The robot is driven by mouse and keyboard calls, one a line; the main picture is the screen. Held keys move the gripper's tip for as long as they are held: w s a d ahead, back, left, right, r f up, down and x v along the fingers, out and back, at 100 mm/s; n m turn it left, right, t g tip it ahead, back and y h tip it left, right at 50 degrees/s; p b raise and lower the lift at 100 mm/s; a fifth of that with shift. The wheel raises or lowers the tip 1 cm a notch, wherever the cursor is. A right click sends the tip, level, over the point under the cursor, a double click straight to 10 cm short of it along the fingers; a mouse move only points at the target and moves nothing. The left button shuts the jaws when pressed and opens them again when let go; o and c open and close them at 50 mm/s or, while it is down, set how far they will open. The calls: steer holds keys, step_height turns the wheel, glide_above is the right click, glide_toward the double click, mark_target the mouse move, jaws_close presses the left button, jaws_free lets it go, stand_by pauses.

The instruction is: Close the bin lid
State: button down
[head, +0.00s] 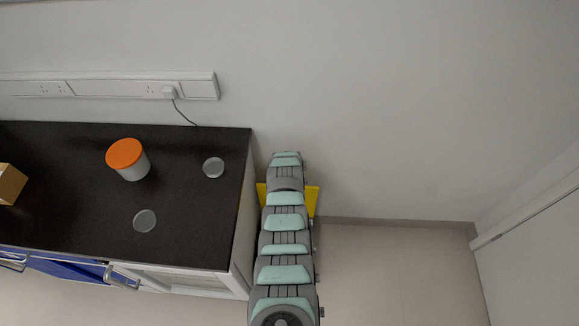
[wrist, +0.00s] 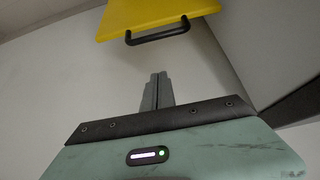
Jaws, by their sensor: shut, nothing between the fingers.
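The yellow bin lid (head: 311,201) shows in the head view beside the right end of the counter, mostly hidden behind my arm. In the wrist view the yellow lid (wrist: 155,14) is at the top, with a black handle (wrist: 158,32) along its near edge. My gripper (wrist: 157,76) is shut and empty, with its fingertips below the handle in the picture and apart from it. The bin's body cannot be made out, and my arm hides the gripper in the head view.
A black counter (head: 190,230) on the left holds a white tub with an orange lid (head: 127,158), two clear round dishes (head: 213,168) and a cardboard box (head: 10,184). A white wall is behind. The floor (head: 400,275) right of my arm is clear, up to a white door.

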steer(key=b+x, duration=0.8)
steer(key=b, duration=0.6)
steer(key=shift+s+a+f+p, duration=0.1)
steer(key=shift+s+f+p, duration=0.05)
steer(key=shift+s+p, duration=1.15)
steer(key=shift+s+a+f+p, duration=0.1)
steer(key=shift+s+p, duration=0.65)
steer(key=shift+p, duration=1.05)
steer(key=shift+s+r, duration=0.1)
